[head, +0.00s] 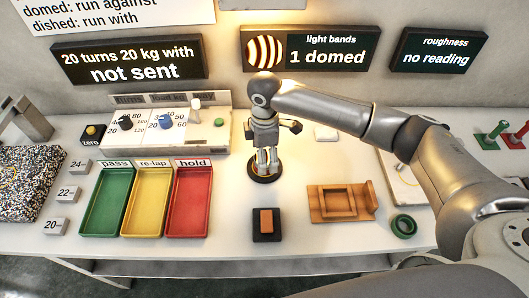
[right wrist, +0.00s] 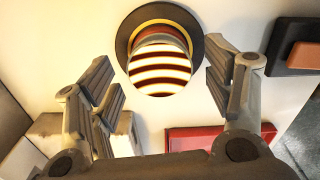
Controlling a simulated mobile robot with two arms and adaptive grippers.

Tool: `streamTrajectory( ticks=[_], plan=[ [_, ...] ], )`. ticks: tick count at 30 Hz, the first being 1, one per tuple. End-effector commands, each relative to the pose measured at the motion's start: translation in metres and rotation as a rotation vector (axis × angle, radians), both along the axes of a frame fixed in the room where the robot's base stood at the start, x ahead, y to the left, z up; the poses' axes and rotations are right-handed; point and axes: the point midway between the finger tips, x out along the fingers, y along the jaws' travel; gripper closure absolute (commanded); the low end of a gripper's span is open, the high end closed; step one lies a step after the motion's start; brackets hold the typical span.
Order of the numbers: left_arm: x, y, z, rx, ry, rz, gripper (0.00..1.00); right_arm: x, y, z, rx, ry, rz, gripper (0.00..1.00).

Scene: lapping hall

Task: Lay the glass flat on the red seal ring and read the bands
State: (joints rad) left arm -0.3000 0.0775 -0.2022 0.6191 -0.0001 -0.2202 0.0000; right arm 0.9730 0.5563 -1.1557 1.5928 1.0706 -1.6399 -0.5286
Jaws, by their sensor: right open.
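A round glass (right wrist: 158,72) with dark red and pale stripes shows in the right wrist view, over a round black base (right wrist: 127,30). In the head view the black base (head: 266,179) stands at the middle of the bench, mostly under my right gripper (head: 266,163). My right gripper points down, its open fingers on either side of the glass, with gaps visible in the wrist view. The light bands display (head: 313,48) reads "1 domed". My left gripper is not in view.
Green (head: 106,202), yellow (head: 148,202) and red (head: 190,202) trays stand left of the base. An orange block on a black pad (head: 266,234) is in front. A wooden holder (head: 340,204) and green ring (head: 403,226) lie to the right. The bench front edge is mostly clear.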

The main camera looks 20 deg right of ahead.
Motion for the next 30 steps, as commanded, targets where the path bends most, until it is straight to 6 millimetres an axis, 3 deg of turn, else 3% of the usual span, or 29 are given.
streamTrajectory(
  ticks=[8,21,30],
  plan=[
    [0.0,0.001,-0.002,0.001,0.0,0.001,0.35,0.001,0.0,0.015,0.002,-0.002,0.0,0.26],
    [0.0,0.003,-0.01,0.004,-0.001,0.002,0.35,0.001,0.0,0.103,0.001,-0.004,0.001,0.26],
    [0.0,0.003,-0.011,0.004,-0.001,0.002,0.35,0.0,0.0,0.123,0.0,0.0,0.0,0.26]
  ],
)
